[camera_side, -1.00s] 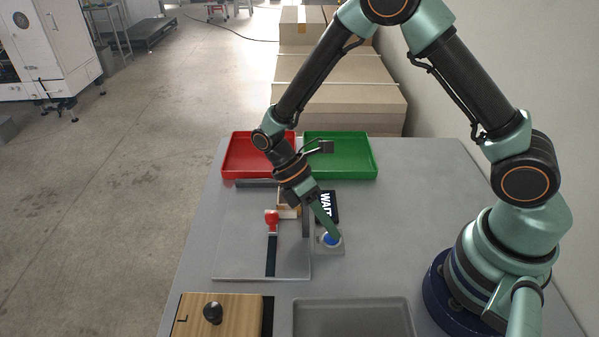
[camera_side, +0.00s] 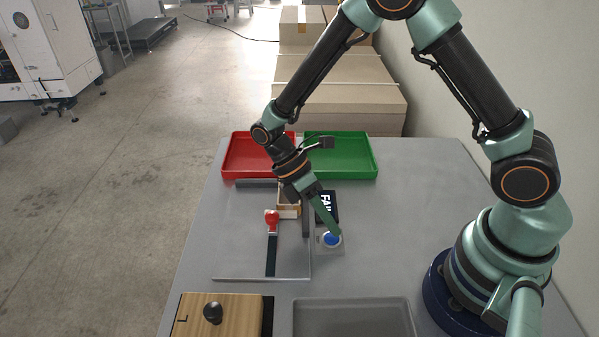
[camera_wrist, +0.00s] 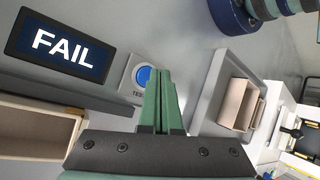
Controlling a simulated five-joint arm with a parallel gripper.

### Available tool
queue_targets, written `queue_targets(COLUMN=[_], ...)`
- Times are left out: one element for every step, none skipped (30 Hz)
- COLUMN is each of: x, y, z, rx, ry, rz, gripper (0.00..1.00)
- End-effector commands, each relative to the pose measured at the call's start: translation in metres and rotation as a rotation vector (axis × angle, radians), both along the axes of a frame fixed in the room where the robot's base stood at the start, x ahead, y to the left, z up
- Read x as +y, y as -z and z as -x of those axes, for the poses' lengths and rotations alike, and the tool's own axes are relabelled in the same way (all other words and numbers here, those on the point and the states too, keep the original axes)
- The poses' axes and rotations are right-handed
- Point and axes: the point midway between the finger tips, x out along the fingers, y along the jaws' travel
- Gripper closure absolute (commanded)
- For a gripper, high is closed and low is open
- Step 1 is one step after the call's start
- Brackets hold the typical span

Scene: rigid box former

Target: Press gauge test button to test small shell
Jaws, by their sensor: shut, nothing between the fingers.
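The blue test button (camera_side: 331,239) sits on a small grey plate on the table; it also shows in the wrist view (camera_wrist: 143,77). My gripper (camera_side: 337,234) is shut and empty, with its tips at the button in the side view; whether they touch it I cannot tell. In the wrist view the green fingers (camera_wrist: 162,80) are together just beside the button. The gauge display (camera_side: 327,207) reads FAIL, clearly so in the wrist view (camera_wrist: 60,48). A light wooden open shell (camera_side: 288,202) sits in the fixture behind a red-knobbed slide (camera_side: 272,218).
A red tray (camera_side: 240,172) and a green tray (camera_side: 340,172) stand at the back. A wooden box lid with a black knob (camera_side: 213,313) and a grey tray (camera_side: 352,318) are at the front. The table right of the button is clear.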

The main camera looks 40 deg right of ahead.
Motion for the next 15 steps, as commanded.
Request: queue_targets(x=[0.000,0.000,0.000,0.000,0.000,0.000,0.000,0.000,0.000,0.000,0.000,0.000,0.000,0.000,0.000], y=[-0.002,-0.002,-0.002,-0.002,-0.002,-0.002,-0.002,-0.002,-0.002,-0.003,-0.003,-0.005,-0.007,-0.009,-0.013], z=[0.000,0.000,0.000,0.000,0.000,0.000,0.000,0.000,0.000,0.000,0.000,0.000,0.000,0.000,0.000], rx=[0.001,0.001,0.001,0.001,0.001,0.001,0.001,0.001,0.001,0.001,0.001,0.000,0.000,-0.001,-0.001], ry=[0.000,0.000,0.000,0.000,0.000,0.000,0.000,0.000,0.000,0.000,0.000,0.000,0.000,0.000,0.000], rz=[0.000,0.001,0.001,0.001,0.001,0.001,0.001,0.001,0.001,0.001,0.000,0.000,-0.001,-0.001,-0.001], gripper=[1.00,1.00,1.00,1.00,1.00,1.00,1.00,1.00,1.00,1.00,1.00,1.00,1.00,1.00,1.00])
